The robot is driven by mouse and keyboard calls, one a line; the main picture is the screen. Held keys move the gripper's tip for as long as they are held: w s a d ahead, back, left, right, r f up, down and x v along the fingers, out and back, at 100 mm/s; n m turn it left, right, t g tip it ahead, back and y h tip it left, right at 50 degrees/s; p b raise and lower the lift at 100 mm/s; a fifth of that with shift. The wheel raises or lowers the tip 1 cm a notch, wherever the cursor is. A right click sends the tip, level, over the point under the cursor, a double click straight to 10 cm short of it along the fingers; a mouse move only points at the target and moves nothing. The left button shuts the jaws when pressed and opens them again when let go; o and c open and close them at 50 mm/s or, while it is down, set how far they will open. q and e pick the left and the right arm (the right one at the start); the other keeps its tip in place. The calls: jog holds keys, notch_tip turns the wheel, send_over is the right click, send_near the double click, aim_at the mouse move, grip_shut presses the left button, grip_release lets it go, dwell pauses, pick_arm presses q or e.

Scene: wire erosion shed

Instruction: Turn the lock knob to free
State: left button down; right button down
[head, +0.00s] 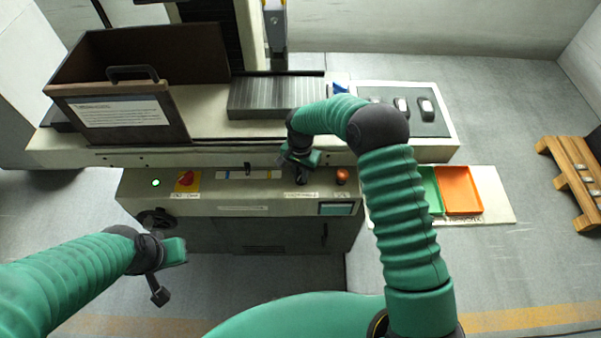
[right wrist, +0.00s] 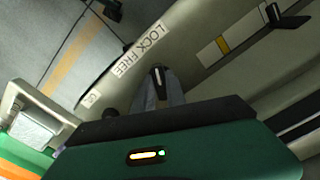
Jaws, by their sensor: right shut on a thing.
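The lock knob (right wrist: 157,77) is a small dark knob with a white line on the machine's front panel. In the right wrist view the line runs nearly up and down, just beside the white LOCK FREE label (right wrist: 139,50). My right gripper (head: 300,174) is at the panel, shut on the knob and hiding most of it in the head view. Its grey fingers (right wrist: 158,94) show around the knob in the right wrist view. My left gripper (head: 159,292) hangs at the lower left, away from the panel. Its finger gap cannot be made out.
The panel also carries a red and yellow switch (head: 186,180), a green light (head: 156,183), an orange button (head: 342,176) and a small screen (head: 336,209). A brown open bin (head: 189,120) stands above. Green (head: 431,190) and orange (head: 459,190) trays lie right.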

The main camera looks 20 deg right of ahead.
jog(key=n, duration=0.6)
jog(key=shift+s+p, duration=0.1)
jog(key=shift+p, duration=0.2)
jog(key=n, duration=0.7)
jog(key=shift+d, duration=0.2)
jog(key=c, duration=1.4)
grip_release()
jog(key=shift+o, duration=0.2)
notch_tip(320, 180, up, 17)
jog(key=shift+f, duration=0.1)
